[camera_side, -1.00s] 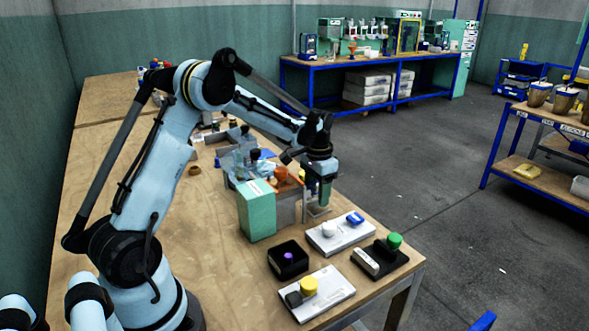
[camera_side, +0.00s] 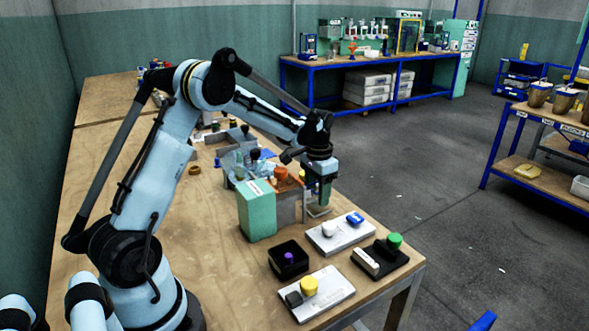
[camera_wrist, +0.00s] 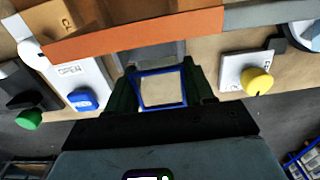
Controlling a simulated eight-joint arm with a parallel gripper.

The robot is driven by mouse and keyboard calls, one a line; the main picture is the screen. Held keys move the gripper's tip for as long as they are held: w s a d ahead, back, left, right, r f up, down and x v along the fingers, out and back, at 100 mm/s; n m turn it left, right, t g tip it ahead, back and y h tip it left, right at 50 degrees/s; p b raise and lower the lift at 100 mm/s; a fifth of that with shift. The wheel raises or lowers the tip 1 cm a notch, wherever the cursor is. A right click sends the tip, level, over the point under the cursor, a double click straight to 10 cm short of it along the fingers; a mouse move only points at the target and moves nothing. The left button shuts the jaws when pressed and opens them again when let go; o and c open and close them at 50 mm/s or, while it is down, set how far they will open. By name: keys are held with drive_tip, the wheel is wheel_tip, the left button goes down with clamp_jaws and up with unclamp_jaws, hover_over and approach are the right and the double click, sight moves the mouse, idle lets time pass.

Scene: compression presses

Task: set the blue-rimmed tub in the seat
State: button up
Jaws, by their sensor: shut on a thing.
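The blue-rimmed tub (camera_wrist: 162,89) is between the two dark fingers of my gripper (camera_wrist: 163,92) in the wrist view, its pale inside facing the camera. The gripper is shut on it. In the side view my gripper (camera_side: 318,203) points down at the right side of the press (camera_side: 257,209), low over the table; the tub is small and unclear there. In the wrist view a grey opening (camera_wrist: 150,55) lies just beyond the tub, under an orange bar (camera_wrist: 135,33). The seat itself is not clearly visible, and I cannot tell whether the tub touches anything below.
A white panel with a blue switch (camera_side: 355,218), a black panel with a green button (camera_side: 394,241), a white panel with a yellow knob (camera_side: 310,285) and a black box (camera_side: 288,260) with a purple button stand in front. Bare wood lies left of the press.

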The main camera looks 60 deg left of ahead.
drive_tip(key=shift+f, duration=0.3)
drive_tip(key=o, duration=1.1)
wheel_tip(320, 180, up, 11)
drive_tip(key=s+d+r+t, duration=0.2)
drive_tip(key=s+d+r, duration=0.15)
drive_tip(key=d, duration=0.25)
drive_tip(key=s+d+f+t, duration=0.1)
drive_tip(key=s+d, duration=0.2)
drive_tip(key=s, duration=0.1)
drive_tip(key=s+d+t, duration=0.2)
drive_tip(key=s+d, duration=0.2)
drive_tip(key=s+d+f+t, duration=0.1)
drive_tip(key=s+d+t, duration=0.1)
drive_tip(key=s+d, duration=0.2)
drive_tip(key=shift+f, duration=0.3)
